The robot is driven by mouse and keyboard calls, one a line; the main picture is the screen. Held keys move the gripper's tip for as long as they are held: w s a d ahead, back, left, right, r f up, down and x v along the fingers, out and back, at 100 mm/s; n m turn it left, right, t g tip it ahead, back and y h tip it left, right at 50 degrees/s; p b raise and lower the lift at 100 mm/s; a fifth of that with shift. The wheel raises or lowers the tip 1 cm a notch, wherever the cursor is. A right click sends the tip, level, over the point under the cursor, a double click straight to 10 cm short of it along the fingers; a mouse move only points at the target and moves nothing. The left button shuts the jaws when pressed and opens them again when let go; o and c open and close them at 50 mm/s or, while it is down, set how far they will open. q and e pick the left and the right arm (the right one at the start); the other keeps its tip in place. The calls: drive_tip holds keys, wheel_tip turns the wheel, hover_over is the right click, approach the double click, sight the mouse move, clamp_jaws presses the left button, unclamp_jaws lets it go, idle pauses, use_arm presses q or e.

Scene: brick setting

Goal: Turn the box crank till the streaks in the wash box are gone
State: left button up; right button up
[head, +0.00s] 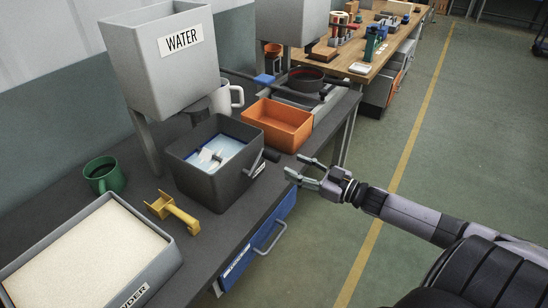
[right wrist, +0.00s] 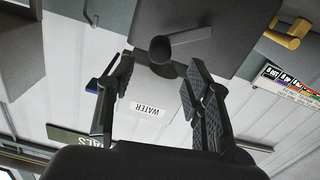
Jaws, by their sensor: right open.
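The dark wash box (head: 190,178) stands open on the bench in the head view. Its contents are pale blue with white streaks, and a light paddle shows in the middle. The box crank (head: 270,155) is on the box's right side, its dark grip pointing outward. In the right wrist view the crank's round grip (right wrist: 182,44) lies ahead of and partly between the fingers, apart from them. My right gripper (head: 303,170) is open and empty, just right of the crank; its two fingers also show in the right wrist view (right wrist: 158,80). My left gripper is out of view.
An orange tray (head: 280,122) sits right behind the crank. A yellow scoop (head: 173,212), green mug (head: 104,176) and powder bin (head: 155,276) are nearer. The WATER tank (head: 160,62) stands behind. A blue drawer (head: 258,240) is below the bench edge; floor at right is clear.

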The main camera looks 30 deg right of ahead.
sight(279, 159)
drive_tip(key=x, duration=0.3)
drive_tip(key=shift+r, duration=0.1)
drive_tip(key=x, duration=0.4)
drive_tip(key=shift+w+a, duration=0.1)
drive_tip(key=shift+w, duration=0.2)
drive_tip(key=shift+w+a+p, duration=0.15)
drive_tip(key=shift+w+p, duration=0.15)
drive_tip(key=shift+w, duration=0.05)
drive_tip(key=shift+c, duration=0.9)
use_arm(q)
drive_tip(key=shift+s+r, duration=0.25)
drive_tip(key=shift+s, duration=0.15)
use_arm(e)
clamp_jaws()
